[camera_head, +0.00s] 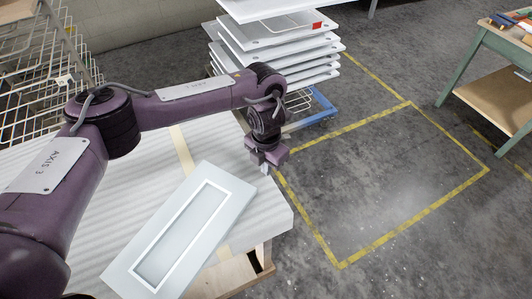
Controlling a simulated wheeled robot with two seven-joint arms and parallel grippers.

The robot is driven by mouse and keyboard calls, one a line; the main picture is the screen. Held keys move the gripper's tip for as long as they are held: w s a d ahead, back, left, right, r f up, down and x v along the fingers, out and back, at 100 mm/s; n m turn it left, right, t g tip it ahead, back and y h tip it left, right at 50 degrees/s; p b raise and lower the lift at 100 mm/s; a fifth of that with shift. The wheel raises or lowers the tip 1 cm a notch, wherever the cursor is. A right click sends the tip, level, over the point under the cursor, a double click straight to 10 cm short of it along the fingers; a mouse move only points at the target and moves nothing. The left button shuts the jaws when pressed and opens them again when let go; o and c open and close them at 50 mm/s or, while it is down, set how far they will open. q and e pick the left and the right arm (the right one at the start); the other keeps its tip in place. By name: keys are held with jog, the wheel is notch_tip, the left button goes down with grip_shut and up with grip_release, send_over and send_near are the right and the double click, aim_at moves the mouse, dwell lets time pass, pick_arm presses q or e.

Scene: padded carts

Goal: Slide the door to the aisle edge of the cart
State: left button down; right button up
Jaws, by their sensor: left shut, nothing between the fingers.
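The door (229,191) is a pale panel with a raised rectangular frame. It lies at an angle on the padded cart (110,187), and its lower left end reaches toward the bottom of the view, past the padding's near edge. My left arm crosses above the cart from the left. My left gripper (268,160) is shut and empty, above the cart's right edge, just beyond and right of the door's upper end. It appears apart from the door. My right gripper is not in view.
A stack of white panels (275,42) stands on a blue-framed cart behind. A yellow-taped floor area (385,175) to the right is empty. Wire racks (35,60) stand at the left. A green-legged table (490,65) stands at the far right.

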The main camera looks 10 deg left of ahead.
aim_at(244, 194)
pick_arm(q)
jog(key=shift+f+p, duration=0.3)
jog(key=shift+f, duration=0.65)
jog(key=s+a+p, duration=0.1)
jog(key=s+p, duration=0.1)
jog(key=shift+s+a+r+p, duration=0.1)
jog(key=shift+s+a+p, duration=0.2)
jog(key=shift+s+a, duration=0.25)
jog(key=shift+s, duration=0.05)
jog(key=shift+s+a, duration=0.15)
jog(key=shift+f, duration=0.25)
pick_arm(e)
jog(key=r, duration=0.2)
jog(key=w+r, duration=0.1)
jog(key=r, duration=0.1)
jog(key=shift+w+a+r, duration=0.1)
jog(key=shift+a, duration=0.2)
